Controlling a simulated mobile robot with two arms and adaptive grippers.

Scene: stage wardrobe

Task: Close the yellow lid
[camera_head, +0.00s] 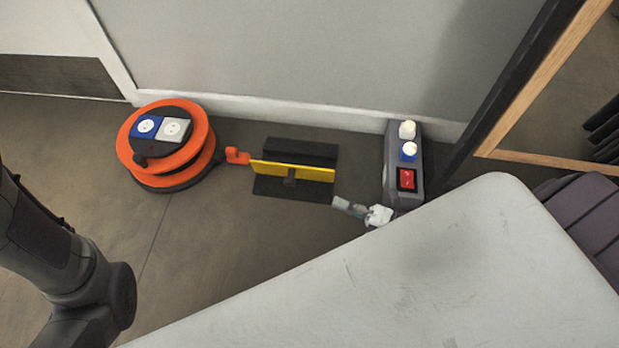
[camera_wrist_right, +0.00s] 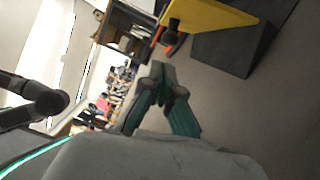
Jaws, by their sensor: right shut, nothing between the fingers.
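The yellow lid (camera_head: 292,171) stands raised, seen nearly edge-on, across the middle of a dark box (camera_head: 300,149) on the floor by the wall. A dark piece shows at the middle of its front. In the right wrist view the yellow lid (camera_wrist_right: 208,14) is at the top, above the dark box (camera_wrist_right: 232,52). My right gripper (camera_head: 340,202) is shut and empty, just right of the lid's right end, with no visible contact. Its fingers (camera_wrist_right: 160,72) meet in the wrist view. My left arm enters at left; its gripper is out of view.
An orange cable reel (camera_head: 168,147) stands left of the box, its orange plug (camera_head: 237,156) close to the lid. A grey socket block with a red switch (camera_head: 406,180) is at the right. A wooden frame (camera_head: 540,82) rises farther right. Floor in front is clear.

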